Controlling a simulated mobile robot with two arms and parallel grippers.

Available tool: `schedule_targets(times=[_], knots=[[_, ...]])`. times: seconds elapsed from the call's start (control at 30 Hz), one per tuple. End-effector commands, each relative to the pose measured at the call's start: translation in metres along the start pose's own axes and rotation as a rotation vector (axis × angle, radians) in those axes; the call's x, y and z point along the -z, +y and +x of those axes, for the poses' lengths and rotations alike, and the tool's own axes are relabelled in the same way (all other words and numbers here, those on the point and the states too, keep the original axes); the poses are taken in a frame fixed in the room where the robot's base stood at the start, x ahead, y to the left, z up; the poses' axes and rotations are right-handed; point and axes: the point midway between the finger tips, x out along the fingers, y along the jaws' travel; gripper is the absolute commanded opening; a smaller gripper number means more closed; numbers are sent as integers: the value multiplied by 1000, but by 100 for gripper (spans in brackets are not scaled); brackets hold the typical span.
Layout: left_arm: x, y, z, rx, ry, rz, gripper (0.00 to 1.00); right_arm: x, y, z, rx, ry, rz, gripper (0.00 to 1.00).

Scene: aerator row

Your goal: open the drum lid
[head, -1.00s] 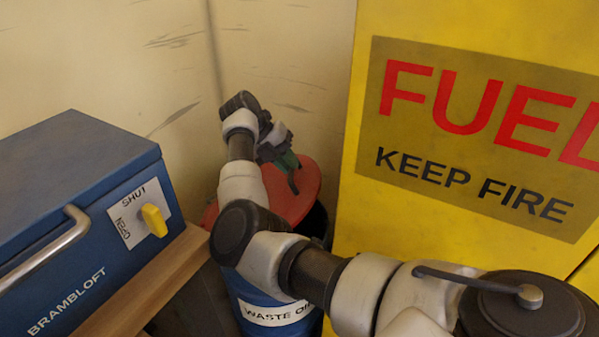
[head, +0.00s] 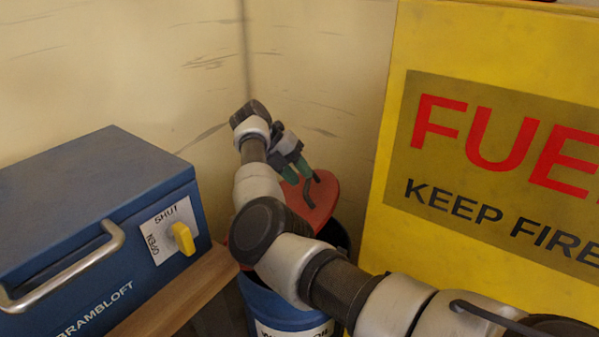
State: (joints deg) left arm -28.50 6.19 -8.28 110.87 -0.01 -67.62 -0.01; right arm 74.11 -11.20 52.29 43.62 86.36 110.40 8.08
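The drum (head: 266,302) is blue with a partly hidden white label and stands in the corner at the lower middle. Its red lid (head: 326,197) is tilted up, and the dark opening shows beneath its right edge. A dark curved handle (head: 308,192) stands on the lid. My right gripper (head: 300,175), with green fingers, is at this handle. The view is too small to tell whether the fingers are closed on it. My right arm hides the lid's near left part and much of the drum. My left gripper is out of view.
A yellow cabinet (head: 385,235) with a fuel sign stands close on the right of the drum. A blue box (head: 90,215) with a yellow switch (head: 183,238) sits on a wooden bench (head: 185,290) at the left. Scuffed walls close in behind.

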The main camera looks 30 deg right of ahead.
Motion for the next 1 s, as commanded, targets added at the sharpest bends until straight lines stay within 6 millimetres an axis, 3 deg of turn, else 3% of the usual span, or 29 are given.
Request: schedule_targets(times=[0.37,0.77,1.0], knots=[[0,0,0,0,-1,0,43,-1,-1,-2,1,0,2,40],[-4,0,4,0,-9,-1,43,-1,-2,-56,1,0,-2,40],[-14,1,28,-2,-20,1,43,-1,-1,-71,1,1,-1,40]])
